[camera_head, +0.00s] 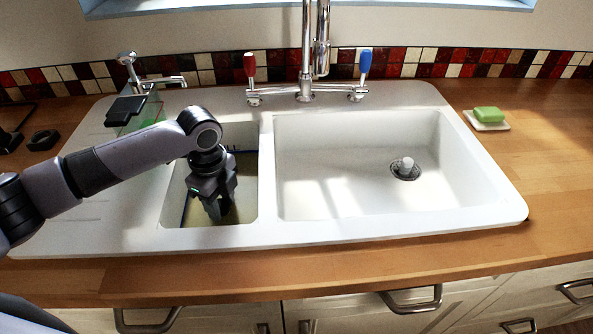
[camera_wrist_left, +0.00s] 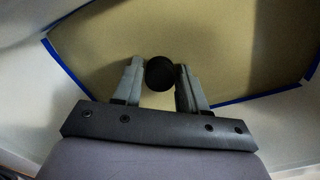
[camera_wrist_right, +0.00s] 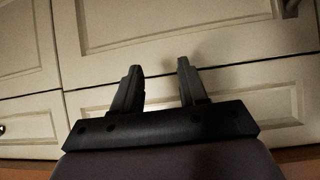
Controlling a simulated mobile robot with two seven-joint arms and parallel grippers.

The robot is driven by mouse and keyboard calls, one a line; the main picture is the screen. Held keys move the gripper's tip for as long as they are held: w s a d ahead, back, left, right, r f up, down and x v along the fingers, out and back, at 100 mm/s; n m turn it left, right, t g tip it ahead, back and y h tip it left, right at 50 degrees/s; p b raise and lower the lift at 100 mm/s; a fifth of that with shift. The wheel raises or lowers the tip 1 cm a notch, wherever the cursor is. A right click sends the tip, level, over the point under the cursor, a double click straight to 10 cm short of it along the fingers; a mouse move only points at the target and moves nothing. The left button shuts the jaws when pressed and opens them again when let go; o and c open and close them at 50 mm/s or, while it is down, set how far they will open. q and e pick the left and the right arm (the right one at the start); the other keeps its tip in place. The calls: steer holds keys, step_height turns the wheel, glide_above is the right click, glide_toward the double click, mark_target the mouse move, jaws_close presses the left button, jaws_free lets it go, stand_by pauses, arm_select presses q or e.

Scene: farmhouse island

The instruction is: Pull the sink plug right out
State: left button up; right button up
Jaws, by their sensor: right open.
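A round black knob (camera_wrist_left: 160,73), which looks like the sink plug's top, stands over the tan floor of the small left basin (camera_head: 190,215). My left gripper (camera_head: 217,212) reaches down into this basin. In the left wrist view its two fingers (camera_wrist_left: 160,80) stand apart, one on each side of the knob; I cannot tell whether they touch it. In the head view the gripper hides the knob. The large right basin (camera_head: 330,180) has a drain with a pale upright piece (camera_head: 405,164) in it. My right gripper (camera_wrist_right: 160,82) is open and empty before cabinet fronts.
A tap (camera_head: 306,60) with a red handle (camera_head: 249,64) and a blue handle (camera_head: 365,61) stands behind the basins. A small side tap (camera_head: 130,66) is at the back left. Green soap (camera_head: 489,114) lies on the right counter. Blue edging (camera_wrist_left: 66,64) borders the tan surface.

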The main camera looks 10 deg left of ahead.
mark_target(221, 203)
arm_select(q)
jaws_close()
steer(key=shift+r+p, duration=0.8)
steer(key=shift+p, duration=0.3)
stand_by(0.5)
steer(key=shift+r, duration=0.1)
steer(key=shift+r, duration=2.05)
